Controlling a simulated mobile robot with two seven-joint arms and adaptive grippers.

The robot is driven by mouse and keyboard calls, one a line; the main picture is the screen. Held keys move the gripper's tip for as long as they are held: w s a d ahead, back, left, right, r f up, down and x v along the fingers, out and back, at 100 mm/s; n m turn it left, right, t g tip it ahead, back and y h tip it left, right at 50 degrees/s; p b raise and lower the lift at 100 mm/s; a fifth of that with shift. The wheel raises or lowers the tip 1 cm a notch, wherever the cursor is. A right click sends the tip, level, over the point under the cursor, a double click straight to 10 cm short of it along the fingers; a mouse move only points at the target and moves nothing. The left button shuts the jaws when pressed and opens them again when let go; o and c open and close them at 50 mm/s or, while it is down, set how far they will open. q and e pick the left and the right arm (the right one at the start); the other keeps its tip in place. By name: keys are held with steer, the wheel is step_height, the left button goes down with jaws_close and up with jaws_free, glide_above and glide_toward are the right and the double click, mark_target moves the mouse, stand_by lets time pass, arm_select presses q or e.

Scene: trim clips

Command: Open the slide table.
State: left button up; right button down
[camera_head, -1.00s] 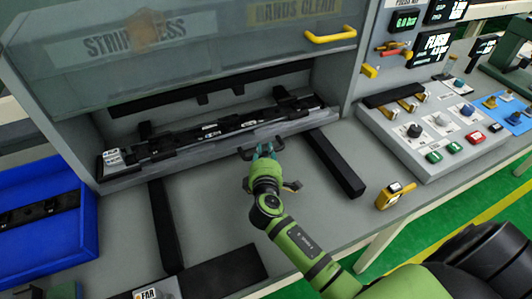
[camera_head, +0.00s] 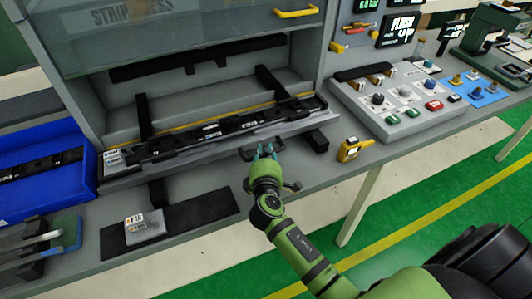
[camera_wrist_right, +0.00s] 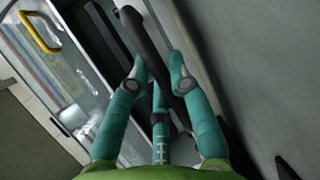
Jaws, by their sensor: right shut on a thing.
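The slide table (camera_head: 190,151) is a long grey plate carrying a dark trim strip (camera_head: 232,124). It lies across two black rails (camera_head: 270,84), in front of the press opening, with a yellow strip visible behind it. My right gripper (camera_head: 265,151) is at the black handle (camera_head: 246,154) on the table's front edge and is shut on it. In the right wrist view the teal fingers (camera_wrist_right: 158,70) close around the dark handle bar (camera_wrist_right: 142,32). My left gripper is not in view.
A blue bin (camera_head: 45,190) stands at the left. A button panel (camera_head: 400,105) and a small yellow device (camera_head: 353,149) are on the right. A black mat (camera_head: 190,213) with a small labelled block (camera_head: 144,224) lies in front. The clear press door (camera_head: 180,30) is above.

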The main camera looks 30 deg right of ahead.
steer(key=shift+w, duration=0.15)
steer(key=c, duration=1.1)
jaws_free()
steer(key=shift+w, duration=0.1)
steer(key=v, duration=1.2)
